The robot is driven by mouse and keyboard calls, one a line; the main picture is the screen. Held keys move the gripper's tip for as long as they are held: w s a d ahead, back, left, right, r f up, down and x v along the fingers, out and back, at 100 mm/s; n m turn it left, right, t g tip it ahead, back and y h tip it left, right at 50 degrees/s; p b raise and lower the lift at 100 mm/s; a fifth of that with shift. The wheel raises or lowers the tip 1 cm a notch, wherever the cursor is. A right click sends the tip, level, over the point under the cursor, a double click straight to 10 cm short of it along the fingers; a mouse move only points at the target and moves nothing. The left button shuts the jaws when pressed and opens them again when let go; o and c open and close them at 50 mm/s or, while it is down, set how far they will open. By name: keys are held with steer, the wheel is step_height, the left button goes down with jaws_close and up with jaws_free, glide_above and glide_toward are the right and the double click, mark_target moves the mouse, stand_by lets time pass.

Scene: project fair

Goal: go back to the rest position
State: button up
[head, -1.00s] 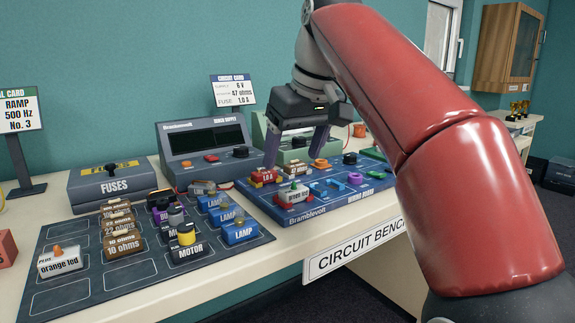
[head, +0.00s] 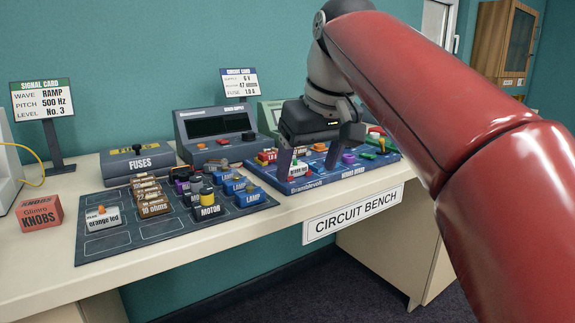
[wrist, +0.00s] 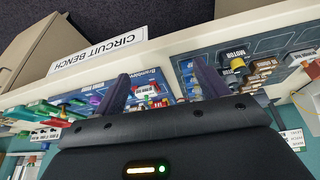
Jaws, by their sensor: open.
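My gripper (head: 318,160) is open, its two fingers apart with nothing between them. In the head view it hangs in front of and above the blue wiring board (head: 330,178), hiding part of it. The board carries several coloured pieces, among them a white-labelled plug block (head: 298,170) and a red block at its left end. In the wrist view the two purple-grey fingers (wrist: 158,90) stand apart, with the board and the bench edge beyond them.
A dark mat (head: 128,240) with labelled parts lies left of the board. The circuit bench sign (head: 352,213) hangs at the front edge. Open floor lies in front.

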steer(key=s+d+f+m, duration=0.2)
steer(key=s+d+f, duration=0.2)
steer(key=f, duration=0.5)
steer(key=s+d+f+m+t+h, duration=0.1)
steer(key=s+d+f, duration=0.3)
steer(key=s+f, duration=0.4)
steer(key=s+d+f+m+h, duration=0.1)
steer(key=s+d+f, duration=0.3)
steer(key=f, duration=0.5)
steer(key=shift+s+f+m, duration=0.35)
steer(key=shift+s+m, duration=0.55)
steer(key=shift+s, duration=0.2)
